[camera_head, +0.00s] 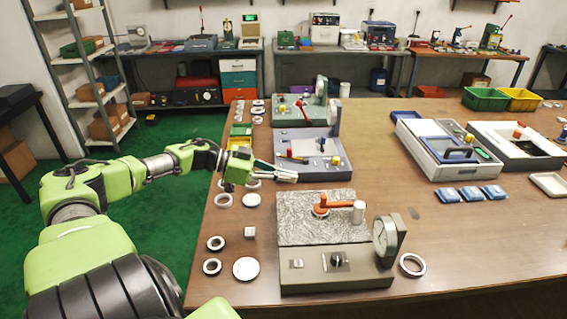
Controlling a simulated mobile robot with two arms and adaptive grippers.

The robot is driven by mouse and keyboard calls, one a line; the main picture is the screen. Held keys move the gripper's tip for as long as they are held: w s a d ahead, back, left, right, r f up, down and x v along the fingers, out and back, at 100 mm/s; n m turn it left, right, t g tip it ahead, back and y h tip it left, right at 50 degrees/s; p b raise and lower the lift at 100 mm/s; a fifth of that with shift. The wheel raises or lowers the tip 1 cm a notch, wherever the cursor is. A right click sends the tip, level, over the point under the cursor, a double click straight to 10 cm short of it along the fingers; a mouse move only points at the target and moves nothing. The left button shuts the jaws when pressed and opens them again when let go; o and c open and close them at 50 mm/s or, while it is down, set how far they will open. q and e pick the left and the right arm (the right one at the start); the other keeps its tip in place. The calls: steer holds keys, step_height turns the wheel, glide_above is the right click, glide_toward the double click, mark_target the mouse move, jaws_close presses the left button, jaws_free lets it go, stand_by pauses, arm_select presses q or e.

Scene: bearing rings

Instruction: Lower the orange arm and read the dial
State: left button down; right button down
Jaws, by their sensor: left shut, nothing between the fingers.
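The orange arm (337,204) lies across the top of the nearest device (335,262), with a grey cylinder (358,213) at its right end. The dial (386,236) stands upright at the device's right side, seen at an angle; its reading is too small to tell. My left gripper (292,177) is shut and empty above the table's left part, behind and left of the orange arm and apart from it. My right gripper is not in view.
Several bearing rings (212,266) lie left of the device, and one ring (412,264) lies at its right. A similar purple-grey device (313,152) stands behind. Blue packets (470,194) lie at the right. The table's (480,240) front right is clear.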

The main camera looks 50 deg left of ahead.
arm_select(q)
steer(key=shift+s+a+r, duration=0.2)
steer(key=shift+s+a, duration=0.2)
steer(key=shift+a, duration=0.05)
steer(key=shift+r, duration=0.1)
stand_by(0.4)
